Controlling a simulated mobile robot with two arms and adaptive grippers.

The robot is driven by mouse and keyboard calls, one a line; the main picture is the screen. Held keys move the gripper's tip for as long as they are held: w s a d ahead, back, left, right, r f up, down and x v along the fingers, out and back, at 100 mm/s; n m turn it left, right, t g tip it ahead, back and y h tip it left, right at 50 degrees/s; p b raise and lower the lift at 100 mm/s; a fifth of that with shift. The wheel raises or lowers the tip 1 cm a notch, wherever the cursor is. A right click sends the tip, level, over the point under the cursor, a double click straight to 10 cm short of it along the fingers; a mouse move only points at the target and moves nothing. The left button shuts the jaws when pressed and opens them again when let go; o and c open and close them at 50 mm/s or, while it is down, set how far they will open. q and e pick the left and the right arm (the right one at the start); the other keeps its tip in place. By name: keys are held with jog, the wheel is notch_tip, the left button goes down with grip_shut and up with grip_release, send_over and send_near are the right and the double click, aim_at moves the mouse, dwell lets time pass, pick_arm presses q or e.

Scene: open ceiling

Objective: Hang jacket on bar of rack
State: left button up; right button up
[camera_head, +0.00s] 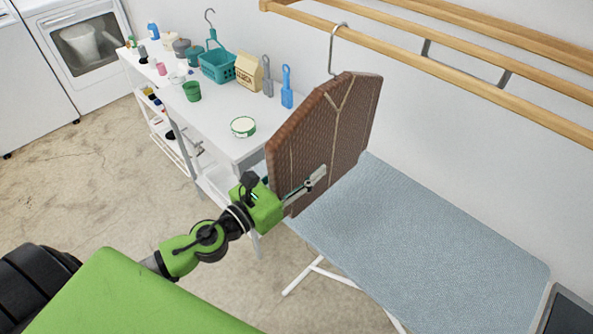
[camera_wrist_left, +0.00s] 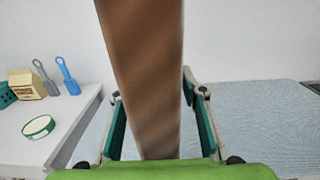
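The brown jacket (camera_head: 335,130), stiff and flat with a pale collar line, is upright above the left end of the ironing board. Its metal hanger hook (camera_head: 333,45) reaches up to the front wooden bar (camera_head: 430,63) of the rack and overlaps it, seemingly hooked over it. My left gripper (camera_head: 305,188) is at the jacket's lower part. In the left wrist view, the jacket's edge (camera_wrist_left: 150,80) stands between the two spread fingers (camera_wrist_left: 160,130), with a visible gap on the left side. My right gripper is not in view.
The blue ironing board (camera_head: 430,250) lies below the jacket. A white table (camera_head: 215,125) holds a teal basket (camera_head: 217,65), a carton (camera_head: 248,72), blue brush (camera_head: 287,88) and round tin (camera_head: 243,127). A washer (camera_head: 85,45) stands at back left.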

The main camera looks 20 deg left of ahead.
aim_at(280, 186)
pick_arm(q)
jog(key=v, duration=0.6)
jog(key=shift+s+a, duration=0.1)
jog(key=shift+a, duration=0.05)
jog(key=shift+s+a+r, duration=0.1)
jog(key=shift+s, duration=0.45)
